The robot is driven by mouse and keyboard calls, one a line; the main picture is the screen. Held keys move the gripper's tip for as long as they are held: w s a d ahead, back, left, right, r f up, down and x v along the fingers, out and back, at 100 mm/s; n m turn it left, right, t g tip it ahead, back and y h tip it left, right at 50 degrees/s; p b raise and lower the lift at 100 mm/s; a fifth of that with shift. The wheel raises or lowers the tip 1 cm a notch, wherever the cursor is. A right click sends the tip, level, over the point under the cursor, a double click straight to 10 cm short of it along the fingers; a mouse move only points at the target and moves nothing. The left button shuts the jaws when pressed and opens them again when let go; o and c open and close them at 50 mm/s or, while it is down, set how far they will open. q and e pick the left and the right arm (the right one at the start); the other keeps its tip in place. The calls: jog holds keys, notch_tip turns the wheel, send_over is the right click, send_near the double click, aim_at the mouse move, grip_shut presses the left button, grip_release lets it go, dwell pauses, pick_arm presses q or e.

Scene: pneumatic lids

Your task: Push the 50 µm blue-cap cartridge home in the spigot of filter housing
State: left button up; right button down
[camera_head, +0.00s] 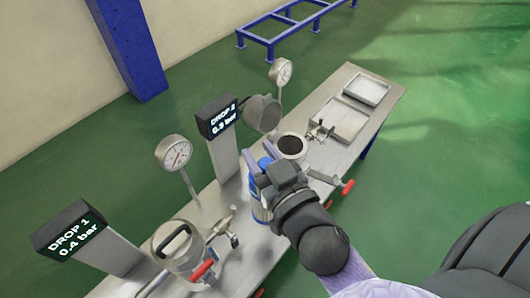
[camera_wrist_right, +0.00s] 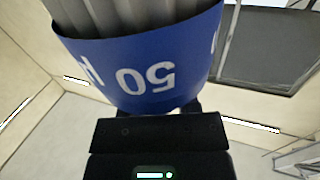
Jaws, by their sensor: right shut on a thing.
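My right gripper (camera_head: 262,160) is shut on the 50 µm blue-cap cartridge (camera_head: 258,212), which my wrist and gripper largely hide in the head view. In the right wrist view the blue band of the cartridge (camera_wrist_right: 155,75) fills the upper middle, with an upside-down "50" and a pale ribbed body above it. The open filter housing (camera_head: 292,146) stands just right of the gripper, its lid (camera_head: 261,112) swung up behind it. The cartridge appears beside this housing, not in it. The spigot inside cannot be seen. My left gripper is not in view.
A closed housing (camera_head: 176,250) with a black handle and red-gripped clamps stands at the left. Display posts read DROP 1 0.4 bar (camera_head: 70,238) and DROP 2 0.9 bar (camera_head: 218,117). Gauges (camera_head: 174,153) stand behind. Shallow trays (camera_head: 367,89) lie at the bench's far right end.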

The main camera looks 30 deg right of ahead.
jog(key=shift+w+d, duration=0.15)
jog(key=shift+w, duration=0.2)
pick_arm(q)
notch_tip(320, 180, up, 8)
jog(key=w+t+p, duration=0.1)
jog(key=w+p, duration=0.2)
jog(key=p, duration=0.5)
pick_arm(e)
jog(key=w+d+r, duration=0.3)
jog(key=w+d, duration=1.1)
jog(key=d, duration=0.1)
pick_arm(q)
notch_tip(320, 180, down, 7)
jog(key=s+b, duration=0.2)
jog(key=b, duration=0.5)
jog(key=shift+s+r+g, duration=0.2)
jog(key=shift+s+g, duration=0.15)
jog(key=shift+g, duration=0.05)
pick_arm(e)
notch_tip(320, 180, down, 8)
jog(key=shift+s+a+r+h, duration=0.15)
jog(key=shift+a+h, duration=0.15)
jog(key=shift+a, duration=0.05)
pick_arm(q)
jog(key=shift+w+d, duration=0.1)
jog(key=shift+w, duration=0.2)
